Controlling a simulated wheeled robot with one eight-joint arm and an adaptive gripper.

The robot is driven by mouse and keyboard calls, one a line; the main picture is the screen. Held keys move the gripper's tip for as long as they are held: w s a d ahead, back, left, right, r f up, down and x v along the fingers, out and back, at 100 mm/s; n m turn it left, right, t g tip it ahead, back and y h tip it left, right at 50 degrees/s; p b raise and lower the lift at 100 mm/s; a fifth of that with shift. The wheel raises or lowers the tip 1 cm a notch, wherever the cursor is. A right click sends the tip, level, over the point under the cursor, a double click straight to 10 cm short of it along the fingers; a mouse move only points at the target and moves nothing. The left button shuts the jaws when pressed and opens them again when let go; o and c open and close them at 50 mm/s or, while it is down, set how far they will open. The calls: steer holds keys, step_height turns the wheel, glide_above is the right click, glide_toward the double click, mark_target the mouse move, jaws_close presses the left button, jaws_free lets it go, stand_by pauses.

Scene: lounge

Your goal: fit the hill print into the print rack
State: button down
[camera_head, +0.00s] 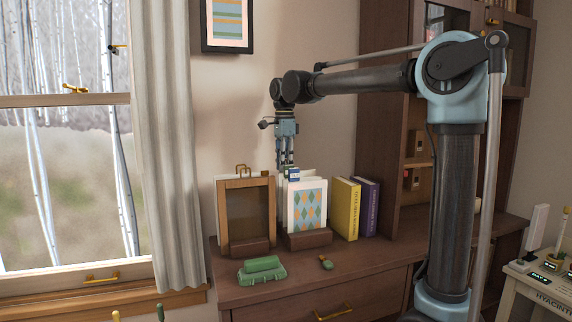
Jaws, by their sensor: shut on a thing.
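My gripper (286,165) points down over the dark wooden cabinet top, its fingers shut at the upper edge of the prints. The thing in its jaws seems to be the hill print (292,174); only a small blue, green and white part shows, and the rest is hidden behind the print in front. A white-bordered print with blue, orange and green diamonds (307,205) stands in a brown wooden rack (309,239). Whether the held print sits in a slot of this rack cannot be told.
Left of the rack stands a wooden frame with a dark panel (247,213). Yellow (345,208) and purple (368,207) books stand to the right. A green object (262,270) and a small knob-like item (326,263) lie in front. A curtain (165,150) hangs at left.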

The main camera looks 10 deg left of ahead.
steer(key=shift+f, duration=0.55)
steer(key=c, duration=1.5)
jaws_free()
steer(key=shift+c, duration=0.2)
steer(key=shift+r, duration=2.95)
steer(key=shift+s, duration=0.1)
